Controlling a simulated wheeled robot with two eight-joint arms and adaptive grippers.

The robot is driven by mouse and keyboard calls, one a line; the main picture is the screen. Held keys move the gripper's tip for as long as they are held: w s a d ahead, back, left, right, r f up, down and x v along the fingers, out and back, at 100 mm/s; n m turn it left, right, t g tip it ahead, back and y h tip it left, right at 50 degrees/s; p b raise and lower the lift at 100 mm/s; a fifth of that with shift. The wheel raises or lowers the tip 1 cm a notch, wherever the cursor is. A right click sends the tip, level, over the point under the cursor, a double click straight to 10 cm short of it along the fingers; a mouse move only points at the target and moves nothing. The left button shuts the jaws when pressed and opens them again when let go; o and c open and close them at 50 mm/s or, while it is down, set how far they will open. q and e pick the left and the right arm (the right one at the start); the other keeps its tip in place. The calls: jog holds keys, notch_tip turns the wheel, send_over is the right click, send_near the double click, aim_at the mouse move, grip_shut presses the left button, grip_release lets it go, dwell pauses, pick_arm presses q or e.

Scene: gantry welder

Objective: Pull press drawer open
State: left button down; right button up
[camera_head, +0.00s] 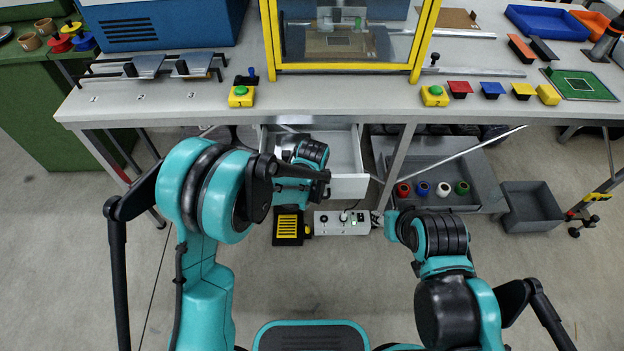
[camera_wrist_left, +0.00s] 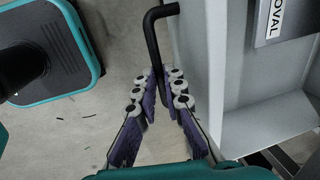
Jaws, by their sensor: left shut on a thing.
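The press drawer (camera_head: 347,187) is a light grey drawer under the bench, below the yellow-framed press (camera_head: 345,70). It stands out from the bench, and part of its empty inside shows. In the left wrist view its grey wall (camera_wrist_left: 232,100) is at the right, with a black bent bar handle (camera_wrist_left: 152,42) at its front. My left gripper (camera_wrist_left: 165,92) is shut on the handle, its purple-padded fingers on either side.

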pick_arm(q)
jog(key=shift+s, duration=1.45)
jog(key=c, duration=1.9)
grip_release()
jog(key=r, duration=0.4)
jog(key=s+r, duration=0.1)
jog(key=r, duration=0.3)
jog(key=s+r, duration=0.1)
jog(key=r, duration=0.2)
jog(key=shift+s+r, duration=0.1)
jog(key=shift+r, duration=0.3)
